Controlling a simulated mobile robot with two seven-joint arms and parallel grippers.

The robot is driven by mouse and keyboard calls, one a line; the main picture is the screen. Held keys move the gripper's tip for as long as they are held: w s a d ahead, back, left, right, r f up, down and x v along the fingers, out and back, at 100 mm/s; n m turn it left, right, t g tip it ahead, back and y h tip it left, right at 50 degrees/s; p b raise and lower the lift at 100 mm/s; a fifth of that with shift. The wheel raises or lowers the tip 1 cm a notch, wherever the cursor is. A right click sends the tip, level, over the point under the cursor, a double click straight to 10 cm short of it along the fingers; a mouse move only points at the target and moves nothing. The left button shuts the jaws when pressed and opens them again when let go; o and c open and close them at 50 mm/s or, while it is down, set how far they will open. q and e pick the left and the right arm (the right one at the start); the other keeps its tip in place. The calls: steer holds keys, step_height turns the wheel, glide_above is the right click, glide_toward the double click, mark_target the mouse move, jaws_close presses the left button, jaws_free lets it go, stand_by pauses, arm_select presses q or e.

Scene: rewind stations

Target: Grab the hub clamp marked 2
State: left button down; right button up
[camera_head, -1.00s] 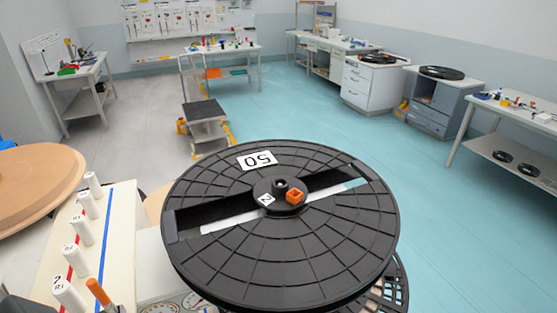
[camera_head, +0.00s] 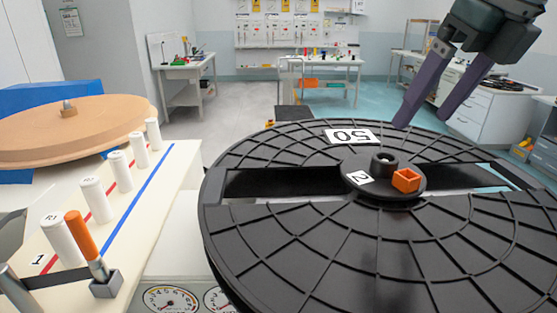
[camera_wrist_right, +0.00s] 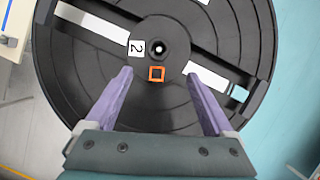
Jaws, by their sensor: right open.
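The hub clamp marked 2 (camera_head: 383,160) is a small round black hub with a dark central knob, a white "2" label (camera_head: 360,177) and an orange square piece (camera_head: 406,180). It sits at the centre of a large black reel (camera_head: 330,245) labelled 50. My right gripper (camera_head: 423,118) has purple fingers spread apart and empty, above the far side of the reel. In the right wrist view the hub clamp (camera_wrist_right: 158,35) lies ahead of and between the open fingers (camera_wrist_right: 158,70), with the orange piece nearest. My left gripper is not clearly seen.
A cream panel (camera_head: 165,185) with white numbered posts and an orange-handled item (camera_head: 80,235) stands left of the reel. A tan disc (camera_head: 70,130) lies behind it. Dial gauges (camera_head: 170,298) sit at the lower edge. Open floor and benches lie beyond.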

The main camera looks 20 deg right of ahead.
mark_target(387, 162)
steer(key=p+x, duration=0.1)
steer(key=x, duration=0.3)
steer(key=shift+s+a+f, duration=0.1)
steer(key=shift+s, duration=0.05)
steer(key=shift+w+f+p, duration=0.25)
steer(key=shift+p, duration=0.25)
steer(key=p+x, duration=0.1)
steer(key=x, duration=0.2)
steer(key=shift+w+a+f, duration=0.2)
steer(key=shift+w, duration=0.1)
steer(key=shift+w+f, duration=0.2)
steer(key=shift+f, duration=0.3)
jaws_close()
